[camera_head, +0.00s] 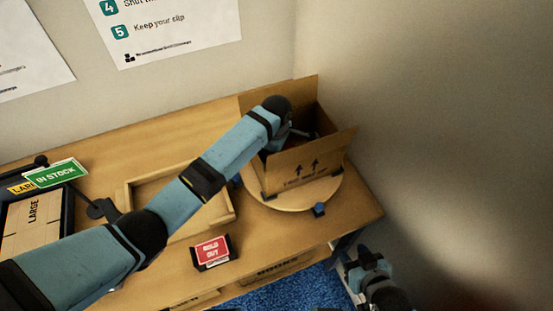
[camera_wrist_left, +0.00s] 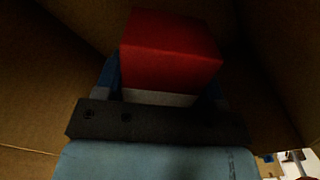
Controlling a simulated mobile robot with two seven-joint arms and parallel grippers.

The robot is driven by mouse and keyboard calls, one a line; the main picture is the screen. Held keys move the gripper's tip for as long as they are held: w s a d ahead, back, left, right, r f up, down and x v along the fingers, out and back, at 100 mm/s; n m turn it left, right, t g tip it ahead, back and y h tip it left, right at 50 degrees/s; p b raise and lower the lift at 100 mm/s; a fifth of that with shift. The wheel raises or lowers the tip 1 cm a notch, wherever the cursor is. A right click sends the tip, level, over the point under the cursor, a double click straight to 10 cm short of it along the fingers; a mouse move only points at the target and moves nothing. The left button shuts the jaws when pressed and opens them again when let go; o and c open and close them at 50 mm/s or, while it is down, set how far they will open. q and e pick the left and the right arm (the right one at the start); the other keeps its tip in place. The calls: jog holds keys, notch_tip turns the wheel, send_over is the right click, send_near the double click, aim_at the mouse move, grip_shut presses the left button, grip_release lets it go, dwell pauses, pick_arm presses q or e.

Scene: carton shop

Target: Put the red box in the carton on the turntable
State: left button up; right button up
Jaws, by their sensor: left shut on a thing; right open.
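The open carton (camera_head: 308,172) stands upright on the round wooden turntable (camera_head: 262,196), its flaps spread. My left arm reaches over its rim from the left, and the left gripper is down inside it, mostly hidden in the head view. In the left wrist view, the left gripper (camera_wrist_left: 163,82) is shut on the red box (camera_wrist_left: 172,42), with a blue finger on each side. Brown carton walls surround the box there. Whether the box touches the carton floor cannot be told. My right gripper (camera_head: 367,265) is open and empty, below the table's right end.
A shallow wooden tray (camera_head: 132,196) lies left of the turntable. An "in stock" sign (camera_head: 56,173) and a "large" carton stack (camera_head: 32,222) are at the left. Walls close in behind and right.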

pick_arm(q)
jog(key=shift+f, duration=2.1)
jog(key=shift+f, duration=0.1)
jog(key=o, duration=1)
jog(key=shift+c, duration=0.2)
notch_tip(320, 180, up, 12)
jog(key=shift+r, duration=0.15)
